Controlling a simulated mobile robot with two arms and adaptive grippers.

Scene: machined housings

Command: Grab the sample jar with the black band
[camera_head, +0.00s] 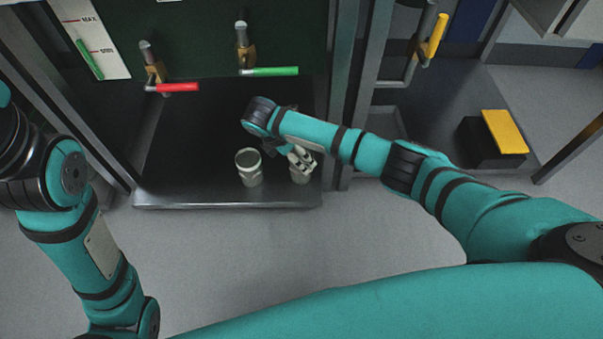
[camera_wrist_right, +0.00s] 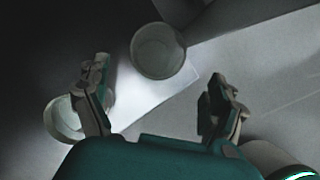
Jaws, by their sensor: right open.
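Two pale, open-topped sample jars stand on the dark metal shelf (camera_head: 190,140) in the head view. One jar (camera_head: 249,169) is in the clear; the other jar (camera_head: 300,177) is partly hidden under my right gripper (camera_head: 301,159). I cannot make out a black band on either. In the right wrist view, my right gripper (camera_wrist_right: 160,88) is open with nothing between its fingers. One jar (camera_wrist_right: 158,52) lies beyond the gap between the fingertips; another jar (camera_wrist_right: 62,118) is beside the left finger, partly covered by it. My left arm shows, but its gripper is out of view.
A red-handled tap (camera_head: 178,87) and a green-handled tap (camera_head: 270,71) stick out above the shelf's back. Metal posts stand right of the shelf. A black box with a yellow top (camera_head: 504,131) sits further right. The shelf's left part is bare.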

